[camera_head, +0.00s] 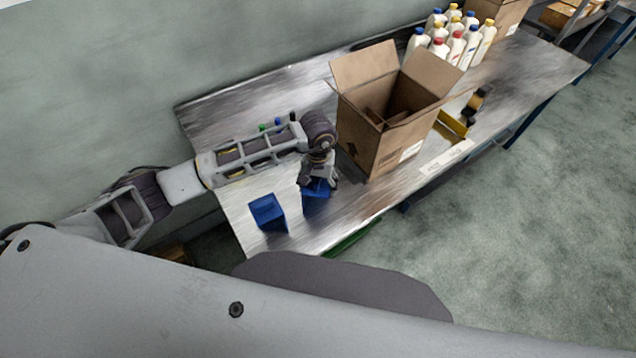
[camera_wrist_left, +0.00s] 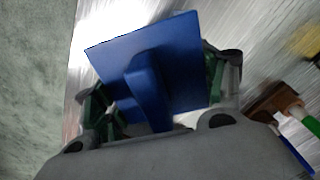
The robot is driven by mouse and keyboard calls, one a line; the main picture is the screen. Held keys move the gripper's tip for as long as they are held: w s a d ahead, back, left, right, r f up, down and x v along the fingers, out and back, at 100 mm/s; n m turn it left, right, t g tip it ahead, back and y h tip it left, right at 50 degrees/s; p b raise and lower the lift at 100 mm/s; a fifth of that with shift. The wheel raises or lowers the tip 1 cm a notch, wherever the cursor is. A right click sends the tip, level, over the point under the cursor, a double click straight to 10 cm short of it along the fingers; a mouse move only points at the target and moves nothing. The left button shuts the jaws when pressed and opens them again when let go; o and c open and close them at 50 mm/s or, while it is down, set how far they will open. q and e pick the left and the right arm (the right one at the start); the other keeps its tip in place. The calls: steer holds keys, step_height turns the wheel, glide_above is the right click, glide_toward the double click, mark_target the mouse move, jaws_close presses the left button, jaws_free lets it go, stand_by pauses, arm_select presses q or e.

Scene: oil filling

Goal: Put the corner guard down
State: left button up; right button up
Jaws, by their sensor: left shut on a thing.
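A blue corner guard (camera_wrist_left: 184,62) fills the middle of the left wrist view, between the fingers of my left gripper (camera_wrist_left: 160,92). My left gripper (camera_head: 318,184) is shut on this guard, which also shows below the fingers in the head view (camera_head: 316,204). The gripper is over the near part of the metal table, left of the open cardboard box. Whether the held guard touches the table I cannot tell. A second blue corner guard (camera_head: 268,213) is on the table to the left of the held one. My right gripper is not in view.
The open cardboard box (camera_head: 372,135) stands close to the right of my left gripper. Several white bottles (camera_head: 456,42) stand at the far right of the metal table (camera_head: 215,115). A yellow item (camera_head: 452,123) and small green and blue-topped items (camera_head: 277,123) are also on the table.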

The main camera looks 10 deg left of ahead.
arm_select(q)
steer(key=shift+f, duration=0.15)
steer(key=o, duration=1)
steer(key=shift+r, duration=0.85)
steer(key=shift+r+b, duration=1.4)
steer(key=shift+r, duration=3.9)
